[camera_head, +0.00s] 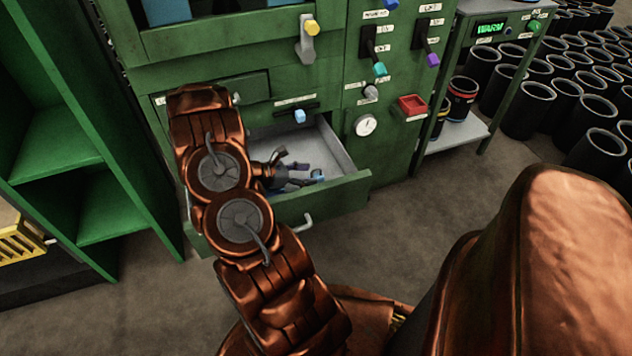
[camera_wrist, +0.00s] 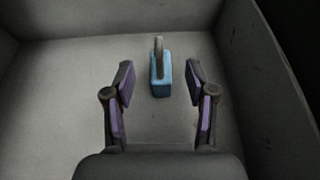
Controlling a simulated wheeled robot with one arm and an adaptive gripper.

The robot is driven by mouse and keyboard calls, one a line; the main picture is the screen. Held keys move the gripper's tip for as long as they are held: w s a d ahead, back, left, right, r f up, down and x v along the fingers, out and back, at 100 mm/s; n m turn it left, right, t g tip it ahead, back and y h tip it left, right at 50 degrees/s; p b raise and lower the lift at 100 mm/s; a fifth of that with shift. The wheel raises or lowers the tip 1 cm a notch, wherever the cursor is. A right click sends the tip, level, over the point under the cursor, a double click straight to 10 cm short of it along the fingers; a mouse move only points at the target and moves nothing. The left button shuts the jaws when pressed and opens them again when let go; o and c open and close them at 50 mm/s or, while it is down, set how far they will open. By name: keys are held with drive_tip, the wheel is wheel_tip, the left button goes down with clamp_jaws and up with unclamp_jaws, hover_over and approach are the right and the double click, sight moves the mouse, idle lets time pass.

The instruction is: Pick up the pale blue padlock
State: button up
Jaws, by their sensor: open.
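The pale blue padlock (camera_wrist: 161,81) lies on the floor of an open drawer, its grey shackle pointing away from my gripper in the wrist view. In the head view a small blue part of the padlock (camera_head: 317,175) shows just past my fingertips. My gripper (camera_wrist: 160,82) is open, with its purple-padded fingers on either side of the padlock and a gap on each side. In the head view my gripper (camera_head: 296,170) is inside the drawer (camera_head: 345,165), which is pulled out from the green cabinet.
The drawer walls stand close around my gripper, with a front handle (camera_head: 303,222). Above are a knob (camera_head: 300,116), levers (camera_head: 377,50) and a red box (camera_head: 411,105) on the cabinet (camera_head: 390,140). Green shelves (camera_head: 60,150) stand left. Black sleeves (camera_head: 528,108) fill the right. Floor in front is open.

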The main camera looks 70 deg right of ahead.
sight(317, 176)
drive_tip(key=x, duration=0.2)
drive_tip(key=f+b+x, duration=0.1)
drive_tip(key=x, duration=0.1)
drive_tip(key=shift+a, duration=0.1)
drive_tip(key=shift+s+d, duration=0.2)
drive_tip(key=shift+d, duration=0.05)
clamp_jaws()
